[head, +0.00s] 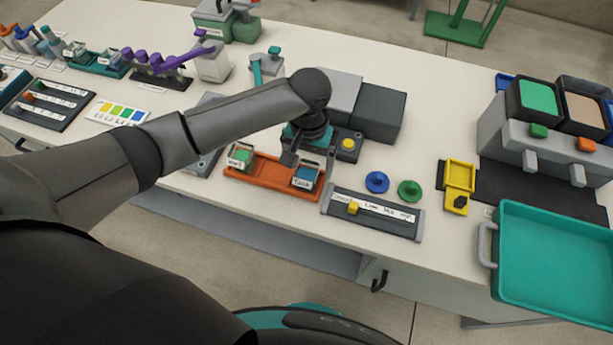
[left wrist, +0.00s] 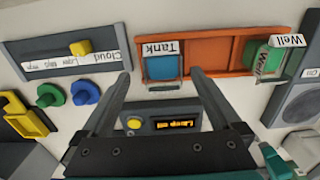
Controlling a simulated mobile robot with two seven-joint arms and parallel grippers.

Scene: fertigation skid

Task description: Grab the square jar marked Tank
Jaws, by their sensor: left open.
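The square jar marked Tank (head: 305,178) has blue contents and stands at the right end of an orange tray (head: 262,184). My left gripper (head: 310,160) is open and empty, just behind and above the Tank jar. In the left wrist view its fingertips (left wrist: 160,74) appear on either side of the jar. My right gripper is not in view.
A grey slider panel (head: 375,215) with a yellow knob lies right of the tray. A small display box (left wrist: 176,123) with a yellow button is behind the tray. Blue (head: 377,182) and green (head: 409,191) knobs stand farther right. A teal tray (head: 555,262) sits at the right edge.

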